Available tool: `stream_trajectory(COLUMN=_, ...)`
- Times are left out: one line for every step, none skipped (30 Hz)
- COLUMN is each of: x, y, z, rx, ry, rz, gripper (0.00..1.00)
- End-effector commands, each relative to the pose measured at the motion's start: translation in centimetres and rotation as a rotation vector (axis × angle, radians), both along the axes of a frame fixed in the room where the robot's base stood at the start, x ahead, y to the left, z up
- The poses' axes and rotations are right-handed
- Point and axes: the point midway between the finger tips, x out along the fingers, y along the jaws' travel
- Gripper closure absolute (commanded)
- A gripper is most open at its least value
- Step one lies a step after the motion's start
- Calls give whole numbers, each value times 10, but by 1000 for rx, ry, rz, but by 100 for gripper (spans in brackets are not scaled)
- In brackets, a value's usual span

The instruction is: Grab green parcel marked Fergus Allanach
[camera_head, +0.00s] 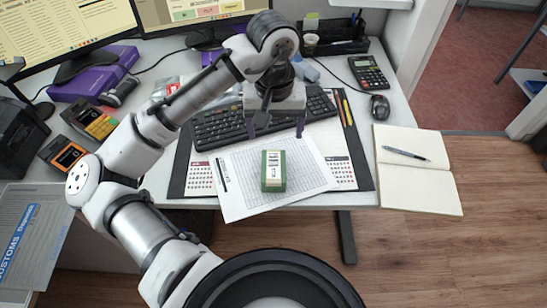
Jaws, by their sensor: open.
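A small green parcel (273,183) with a white label lies on the printed sheets on the desk, near the desk's front edge. The writing on the label is too small to read. My gripper (276,134) hangs above the desk, over the keyboard side of the parcel. Its two fingers point down and are spread apart with nothing between them. It is apart from the parcel, which stands fully in view in front of it.
A black keyboard (220,128) lies behind the parcel. A mouse (380,107), a calculator (369,72) and an open notebook with a pen (418,190) are at the right. Purple boxes (95,80) and a card terminal (66,155) are at the left. Monitors stand at the back.

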Motion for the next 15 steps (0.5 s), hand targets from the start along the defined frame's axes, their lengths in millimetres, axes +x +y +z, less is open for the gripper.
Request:
stream_trajectory(x=-3, y=3, z=-5, rx=17, ry=22, rz=5, gripper=20)
stream_trajectory(x=-4, y=4, z=-9, rx=23, ry=30, rz=6, gripper=20)
stream_trajectory(x=-5, y=5, z=-14, rx=26, ry=35, rz=7, gripper=20)
stream_trajectory(x=-5, y=5, z=-19, rx=26, ry=35, rz=7, gripper=20)
stream_trajectory(x=-5, y=5, z=-25, rx=25, ry=36, rz=7, gripper=20)
stream_trajectory(x=-6, y=4, z=-33, rx=23, ry=35, rz=6, gripper=20)
stream_trajectory(x=-6, y=4, z=-39, rx=22, ry=35, rz=6, gripper=20)
stream_trajectory(x=-6, y=4, z=-46, rx=21, ry=34, rz=6, gripper=20)
stream_trajectory(x=-5, y=4, z=-54, rx=21, ry=34, rz=5, gripper=20)
stream_trajectory(x=-5, y=4, z=-59, rx=20, ry=33, rz=6, gripper=20)
stream_trajectory(x=-5, y=4, z=-65, rx=21, ry=32, rz=6, gripper=20)
stream_trajectory(x=-5, y=4, z=-72, rx=20, ry=33, rz=6, gripper=20)
stream_trajectory(x=-5, y=4, z=-76, rx=21, ry=31, rz=6, gripper=20)
stream_trajectory(x=-5, y=4, z=-79, rx=21, ry=30, rz=5, gripper=20)
stream_trajectory(x=-5, y=4, z=-83, rx=21, ry=30, rz=5, gripper=20)
